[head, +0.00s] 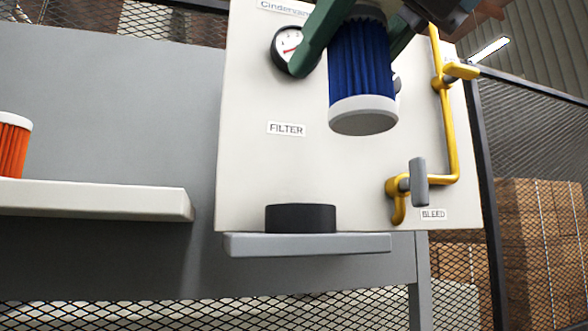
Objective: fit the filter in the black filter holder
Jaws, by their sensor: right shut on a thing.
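A blue pleated filter (362,62) with a white end cap hangs upright in the upper middle of the head view. My right gripper (358,12) is shut on it near the top edge, with green fingers on both sides; the filter's top is partly cut off by the frame. The black filter holder (300,218) is a low round cup on a grey shelf, below and to the left of the filter. The filter is well apart from the holder, and the holder's inside is hidden from this low angle. My left gripper is not in view.
Behind is a white panel (250,170) with a gauge (288,48). A yellow pipe (448,130) with a grey-handled bleed valve (419,182) stands right of the holder. The small grey shelf (310,245) juts out. An orange filter (12,145) stands on a shelf (95,198) at left.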

